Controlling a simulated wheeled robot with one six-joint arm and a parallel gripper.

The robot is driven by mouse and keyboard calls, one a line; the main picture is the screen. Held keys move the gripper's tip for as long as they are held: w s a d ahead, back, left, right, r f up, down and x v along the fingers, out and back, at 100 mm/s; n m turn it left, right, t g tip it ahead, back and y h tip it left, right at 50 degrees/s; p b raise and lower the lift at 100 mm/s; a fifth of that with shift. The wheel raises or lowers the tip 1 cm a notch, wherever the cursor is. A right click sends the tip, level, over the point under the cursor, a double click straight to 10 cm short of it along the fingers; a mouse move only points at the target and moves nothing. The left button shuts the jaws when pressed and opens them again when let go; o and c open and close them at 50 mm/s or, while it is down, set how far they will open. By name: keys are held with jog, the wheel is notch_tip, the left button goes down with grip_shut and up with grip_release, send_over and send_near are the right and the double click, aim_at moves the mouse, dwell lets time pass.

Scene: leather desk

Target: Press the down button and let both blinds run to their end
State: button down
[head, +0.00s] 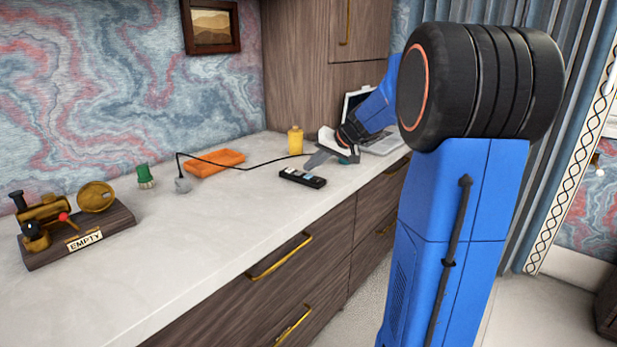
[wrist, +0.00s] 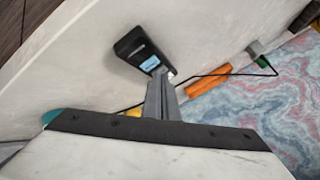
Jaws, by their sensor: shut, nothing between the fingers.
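A small black control box (head: 302,178) lies on the pale desk top near its front edge, with light blue and white patches on its upper face. It also shows in the wrist view (wrist: 138,48), where the light blue patch is clear but no button marking can be read. My gripper (head: 310,163) is shut and empty, its grey fingers just behind the box. No blinds can be made out in either view.
A yellow bottle (head: 295,140), an open laptop (head: 385,144), an orange tray (head: 214,162), a black cable (head: 235,167) and a green object (head: 146,177) are on the desk. A wooden stand marked EMPTY (head: 80,240) is at left. The front middle of the desk is clear.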

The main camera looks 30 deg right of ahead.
jog(key=shift+f, duration=0.15)
jog(key=shift+f, duration=0.3)
